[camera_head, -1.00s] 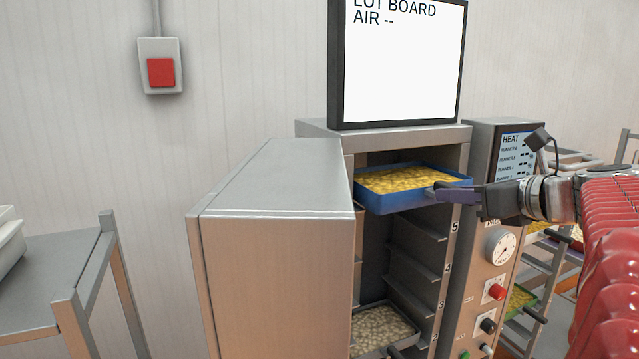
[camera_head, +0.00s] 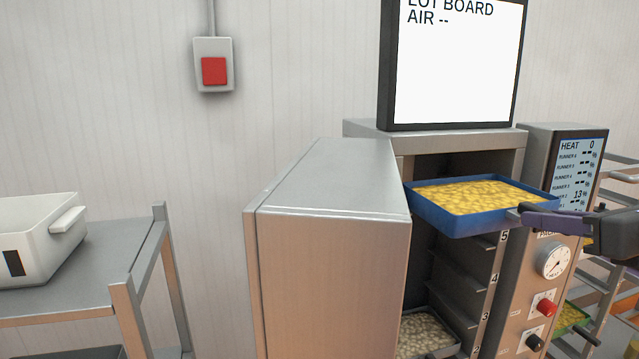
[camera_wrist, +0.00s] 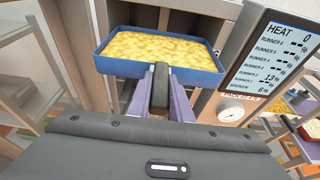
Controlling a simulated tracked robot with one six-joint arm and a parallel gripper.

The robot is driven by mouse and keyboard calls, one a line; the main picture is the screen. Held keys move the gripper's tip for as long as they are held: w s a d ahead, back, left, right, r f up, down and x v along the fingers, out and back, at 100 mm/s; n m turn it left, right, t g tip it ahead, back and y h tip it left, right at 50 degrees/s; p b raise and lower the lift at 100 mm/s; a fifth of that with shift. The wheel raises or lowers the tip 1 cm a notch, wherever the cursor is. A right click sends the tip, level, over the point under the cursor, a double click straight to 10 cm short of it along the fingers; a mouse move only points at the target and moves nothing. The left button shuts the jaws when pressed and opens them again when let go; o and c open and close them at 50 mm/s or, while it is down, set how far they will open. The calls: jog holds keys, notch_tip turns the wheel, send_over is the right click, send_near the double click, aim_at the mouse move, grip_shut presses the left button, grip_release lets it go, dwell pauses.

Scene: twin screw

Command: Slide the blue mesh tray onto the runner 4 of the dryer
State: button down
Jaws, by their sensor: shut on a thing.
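The blue mesh tray (camera_head: 470,222), filled with yellow pieces, is held level at the upper opening of the dryer (camera_head: 450,137), above the label 5. It also shows in the wrist view (camera_wrist: 158,60). My gripper (camera_head: 527,214) is shut on the tray's handle at its front side; the fingers show in the wrist view (camera_wrist: 160,88). The dryer's numbered runners sit below the tray. Runner 4 (camera_head: 468,285) is bare where it shows. Whether the tray's far edge is inside the opening, I cannot tell.
The open dryer door (camera_head: 330,270) stands left of the opening. A tray of pale pieces (camera_head: 425,335) sits low in the dryer. The control panel (camera_head: 550,250) with gauge and knobs is right. A white bin (camera_head: 35,240) stands on a side table.

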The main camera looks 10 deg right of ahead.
jog(key=s, duration=0.5)
jog(key=shift+s+d, duration=0.1)
jog(key=shift+s, duration=0.05)
dwell(0.4)
